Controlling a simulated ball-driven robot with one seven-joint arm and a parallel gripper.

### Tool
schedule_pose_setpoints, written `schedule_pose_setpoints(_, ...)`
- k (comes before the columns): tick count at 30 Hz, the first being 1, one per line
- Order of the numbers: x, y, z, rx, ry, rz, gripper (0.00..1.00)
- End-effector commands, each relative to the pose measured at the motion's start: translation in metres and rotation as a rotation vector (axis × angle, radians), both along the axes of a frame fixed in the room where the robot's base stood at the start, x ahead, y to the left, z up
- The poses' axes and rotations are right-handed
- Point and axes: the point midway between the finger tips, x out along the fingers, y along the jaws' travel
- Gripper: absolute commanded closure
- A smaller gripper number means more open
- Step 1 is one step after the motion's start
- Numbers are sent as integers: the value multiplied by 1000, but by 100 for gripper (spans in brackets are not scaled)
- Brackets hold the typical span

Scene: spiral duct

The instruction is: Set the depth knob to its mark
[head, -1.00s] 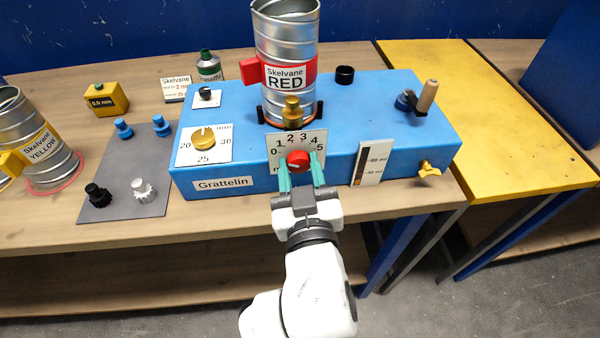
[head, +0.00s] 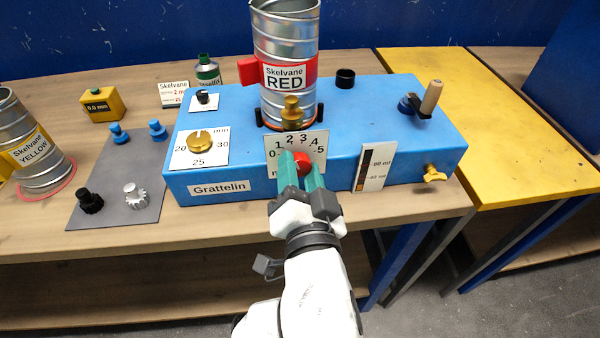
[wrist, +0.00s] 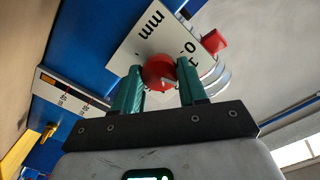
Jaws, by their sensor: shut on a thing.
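The red depth knob (head: 303,160) is on the front of the blue machine, in front of a white scale plate (head: 313,140) marked 0 to 5. My gripper (head: 300,166) is shut on the knob, with one green finger on each side, and is rolled over. In the wrist view the red knob (wrist: 157,73) sits between the fingers, with a pale line on its face. The plate's "mm", 0 and 1 show behind it. The fingers hide part of the knob and scale in the head view. I cannot tell which number it points at.
The blue machine (head: 350,115) carries a RED-labelled can (head: 285,45), a brass dial (head: 200,141) and a crank handle (head: 431,97). A level gauge (head: 375,167) is right of the scale, and a brass tap (head: 434,173) further right. A grey mat (head: 115,180) with several knobs lies left.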

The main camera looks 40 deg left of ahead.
Motion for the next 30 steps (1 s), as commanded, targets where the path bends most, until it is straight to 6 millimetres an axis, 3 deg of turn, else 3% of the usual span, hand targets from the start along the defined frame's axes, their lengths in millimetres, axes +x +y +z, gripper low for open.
schedule_pose_setpoints(20, -1, 0, -5, 35, 58, 0, 89)
schedule_pose_setpoints(21, -1, 0, -5, 35, 58, 0, 56)
schedule_pose_setpoints(28, 0, 0, -3, 38, 54, 0, 34)
schedule_pose_setpoints(30, 0, 0, -2, 38, 53, 0, 33)
